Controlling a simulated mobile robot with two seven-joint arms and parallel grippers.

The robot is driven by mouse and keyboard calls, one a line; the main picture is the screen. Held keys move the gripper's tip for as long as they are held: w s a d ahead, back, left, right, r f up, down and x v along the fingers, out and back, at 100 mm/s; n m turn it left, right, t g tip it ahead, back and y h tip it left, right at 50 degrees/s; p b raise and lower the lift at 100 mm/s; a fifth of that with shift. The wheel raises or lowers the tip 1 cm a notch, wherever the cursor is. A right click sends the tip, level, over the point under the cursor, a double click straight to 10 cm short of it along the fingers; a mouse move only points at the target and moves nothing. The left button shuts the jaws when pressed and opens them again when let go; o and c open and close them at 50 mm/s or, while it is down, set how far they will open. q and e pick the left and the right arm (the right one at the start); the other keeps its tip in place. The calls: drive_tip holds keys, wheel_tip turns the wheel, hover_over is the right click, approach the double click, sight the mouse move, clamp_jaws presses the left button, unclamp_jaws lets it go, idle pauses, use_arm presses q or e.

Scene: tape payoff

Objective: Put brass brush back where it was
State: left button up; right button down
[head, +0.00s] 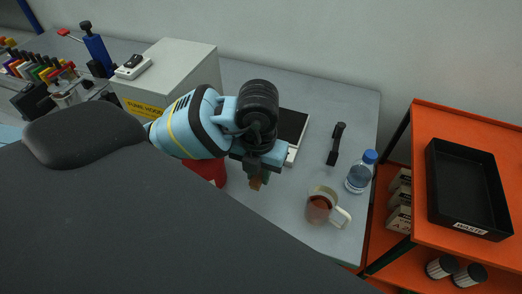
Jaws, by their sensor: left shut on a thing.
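My left gripper (260,170) reaches in from the left and hangs above the grey table, pointing down. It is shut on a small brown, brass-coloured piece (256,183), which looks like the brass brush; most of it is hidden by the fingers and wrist. A red thing (210,173) shows partly behind and below my left arm. My right gripper is not in view.
A mug of brown drink (319,206), a blue-capped bottle (359,176) and a black handled tool (336,144) stand or lie on the table (345,105). A black-topped device (292,126) is behind my gripper. An orange shelf (450,120) holds a black waste tray (463,222).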

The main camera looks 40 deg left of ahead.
sight(259, 194)
use_arm(q)
drive_tip(key=shift+f, duration=1.1)
drive_tip(key=shift+f, duration=1.85)
drive_tip(key=shift+f, duration=0.2)
drive_tip(key=o, duration=1)
drive_tip(key=shift+r, duration=0.1)
